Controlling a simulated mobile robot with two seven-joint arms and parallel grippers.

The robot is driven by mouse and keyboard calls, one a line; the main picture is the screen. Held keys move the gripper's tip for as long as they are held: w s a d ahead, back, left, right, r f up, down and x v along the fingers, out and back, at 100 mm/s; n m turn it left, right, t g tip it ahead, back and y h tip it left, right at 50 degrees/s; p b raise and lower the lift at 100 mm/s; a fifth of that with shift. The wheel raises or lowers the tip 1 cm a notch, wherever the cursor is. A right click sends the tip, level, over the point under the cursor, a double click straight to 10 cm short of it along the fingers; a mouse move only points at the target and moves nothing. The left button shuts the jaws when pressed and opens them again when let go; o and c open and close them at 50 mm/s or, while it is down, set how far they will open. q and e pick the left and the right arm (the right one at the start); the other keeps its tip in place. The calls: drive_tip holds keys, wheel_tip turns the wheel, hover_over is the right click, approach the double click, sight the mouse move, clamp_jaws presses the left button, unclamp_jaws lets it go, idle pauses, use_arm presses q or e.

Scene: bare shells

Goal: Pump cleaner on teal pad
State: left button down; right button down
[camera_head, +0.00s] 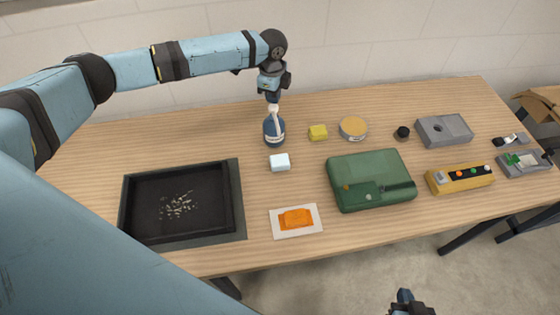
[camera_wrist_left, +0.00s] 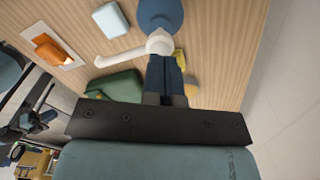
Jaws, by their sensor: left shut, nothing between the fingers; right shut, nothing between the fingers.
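A dark blue pump bottle (camera_head: 274,131) with a white pump head stands upright at the back middle of the table. My left gripper (camera_head: 272,97) is shut and points down right above the pump head. In the left wrist view its closed fingers (camera_wrist_left: 163,72) meet or nearly meet the white pump head (camera_wrist_left: 159,42), whose spout reaches left; I cannot tell whether they press it. A pale blue pad (camera_head: 280,162) lies just in front of the bottle and also shows in the left wrist view (camera_wrist_left: 111,19). My right gripper (camera_head: 408,301) is shut, low beyond the table's front edge.
An orange block (camera_head: 296,217) lies on a white sheet. A black tray (camera_head: 128,212) with pale bits is at left. A green case (camera_head: 370,172), yellow block (camera_head: 318,132), round tan-topped tin (camera_head: 353,128), black knob (camera_head: 402,133), grey box (camera_head: 444,130) and yellow button box (camera_head: 460,178) stand rightward.

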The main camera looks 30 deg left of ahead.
use_arm(q)
wheel_tip(320, 180, up, 3)
drive_tip(key=p, duration=0.2)
drive_tip(key=shift+f+p, duration=0.15)
drive_tip(key=shift+p, duration=0.2)
drive_tip(key=shift+r, duration=1.65)
